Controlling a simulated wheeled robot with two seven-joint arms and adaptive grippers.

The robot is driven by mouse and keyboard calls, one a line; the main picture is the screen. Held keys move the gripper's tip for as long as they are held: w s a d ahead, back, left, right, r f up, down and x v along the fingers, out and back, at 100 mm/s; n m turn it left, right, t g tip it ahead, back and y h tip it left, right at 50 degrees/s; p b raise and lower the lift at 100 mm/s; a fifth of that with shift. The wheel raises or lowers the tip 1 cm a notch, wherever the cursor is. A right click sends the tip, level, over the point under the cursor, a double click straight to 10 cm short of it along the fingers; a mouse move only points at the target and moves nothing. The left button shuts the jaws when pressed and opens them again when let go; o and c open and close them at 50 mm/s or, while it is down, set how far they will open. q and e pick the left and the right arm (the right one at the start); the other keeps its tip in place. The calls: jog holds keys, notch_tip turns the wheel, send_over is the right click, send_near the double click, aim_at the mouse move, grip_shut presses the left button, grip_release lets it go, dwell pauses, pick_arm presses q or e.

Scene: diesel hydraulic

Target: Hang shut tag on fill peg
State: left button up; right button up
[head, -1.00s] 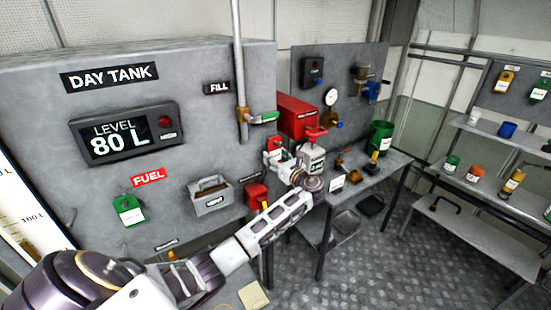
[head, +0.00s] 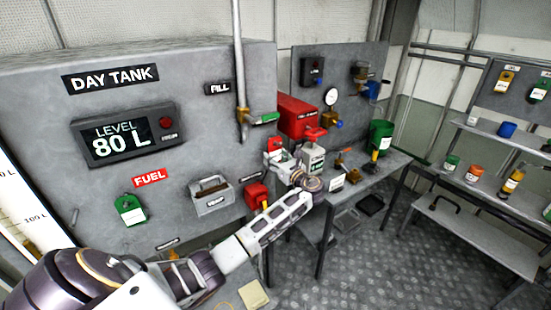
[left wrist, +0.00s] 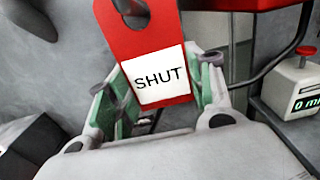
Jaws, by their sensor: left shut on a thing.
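The red shut tag (left wrist: 165,30) carries a white label reading SHUT. My left gripper (left wrist: 160,105) has its green-padded fingers on either side of the tag's lower part and is shut on it. A grey peg end (left wrist: 130,7) shows at the hole near the tag's top; I cannot tell whether the peg passes through it. In the head view the left gripper (head: 280,160) is at the tank's right edge, below the FILL valve's green handle (head: 265,118), with the red tag (head: 273,143) small there. My right gripper is not in view.
A red box (head: 298,115) and a white-and-red container (head: 314,160) with a green readout stand close to the right of the gripper.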

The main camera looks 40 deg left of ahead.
pick_arm(q)
jog(key=o, duration=1)
jog(key=shift+d, duration=0.1)
jog(key=shift+v, duration=5.95)
jog(key=shift+f+n, duration=0.1)
jog(key=shift+n, duration=0.2)
